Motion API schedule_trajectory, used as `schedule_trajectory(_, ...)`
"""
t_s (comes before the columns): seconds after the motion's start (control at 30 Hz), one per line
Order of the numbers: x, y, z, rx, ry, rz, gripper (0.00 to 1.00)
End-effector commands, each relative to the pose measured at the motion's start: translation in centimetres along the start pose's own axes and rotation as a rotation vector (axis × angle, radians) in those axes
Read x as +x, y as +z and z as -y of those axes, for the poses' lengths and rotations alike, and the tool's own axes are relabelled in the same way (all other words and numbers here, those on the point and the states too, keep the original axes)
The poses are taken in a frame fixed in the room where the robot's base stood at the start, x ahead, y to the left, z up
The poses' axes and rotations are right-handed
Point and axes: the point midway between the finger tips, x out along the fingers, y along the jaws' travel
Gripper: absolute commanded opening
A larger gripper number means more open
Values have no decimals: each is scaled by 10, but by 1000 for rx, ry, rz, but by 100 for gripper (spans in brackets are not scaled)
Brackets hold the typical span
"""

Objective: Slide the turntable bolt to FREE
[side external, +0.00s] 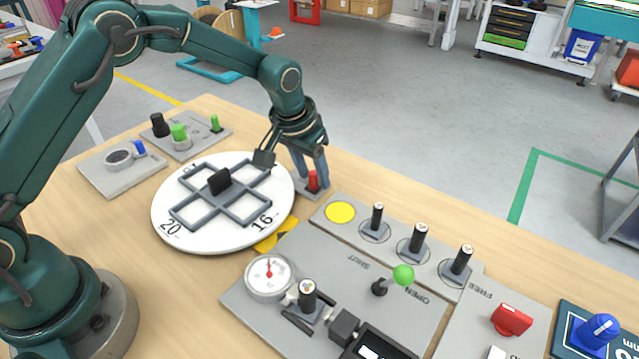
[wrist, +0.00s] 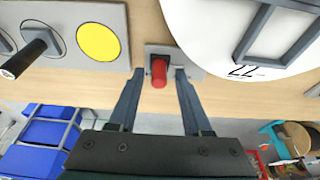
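The turntable (side external: 225,240) is a white disc with a grey four-pocket frame and printed numbers. Beside its edge, a small grey plate (side external: 316,193) carries an upright red knob (side external: 313,181), which looks like the bolt handle. My gripper (side external: 310,172) points down over this knob. In the wrist view the red knob (wrist: 159,72) stands between the two fingertips of my open gripper (wrist: 160,76), with a gap on each side. The fingers partly hide the knob in the side view. I cannot read any marking on the bolt plate.
A panel with a yellow disc (side external: 340,212) and several black-topped levers (side external: 418,240) stands close on the right. A green-knobbed lever (side external: 403,275), a gauge (side external: 269,277) and a red switch (side external: 511,319) near lettering like FREE lie nearer the camera. A black block (side external: 220,181) sits on the turntable.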

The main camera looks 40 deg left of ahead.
Motion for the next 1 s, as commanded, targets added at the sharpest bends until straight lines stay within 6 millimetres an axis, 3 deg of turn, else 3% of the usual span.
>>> schedule_trajectory(0.23,-5,-2,0,-1,0,-4,49)
schedule_trajectory(0.63,-63,-20,0,-1,1,-4,49)
schedule_trajectory(1.0,-67,-21,0,-1,0,1,49)
